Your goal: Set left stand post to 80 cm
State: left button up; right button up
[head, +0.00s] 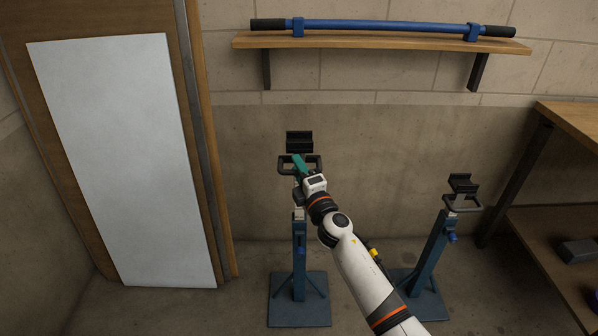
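The left stand has a blue post (299,262) on a square base (285,313), with a black cradle (299,139) on top and a dark loop handle (319,166) below the cradle. Its cradle stands higher in the picture than that of the right stand. My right gripper (299,163), with teal fingers, is at the left stand's handle and overlaps it. I cannot tell whether the fingers are closed on the handle. My forearm and gripper hide part of the handle and the upper post. No height scale is readable. My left gripper is not in view.
The right stand (431,254) has a lower cradle (462,184) and a blue knob (452,238). A blue bar (380,27) with black ends rests on a wooden wall shelf (380,42). A door with a pale panel (118,160) is left; a workbench (575,120) is right.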

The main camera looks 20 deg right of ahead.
jog(key=shift+f, duration=0.15)
jog(key=shift+s, duration=0.15)
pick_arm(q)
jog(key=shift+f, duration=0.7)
pick_arm(e)
jog(key=v, duration=1.1)
jog(key=shift+s, duration=0.35)
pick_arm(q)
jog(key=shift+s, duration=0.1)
pick_arm(e)
jog(key=shift+d+f, duration=0.1)
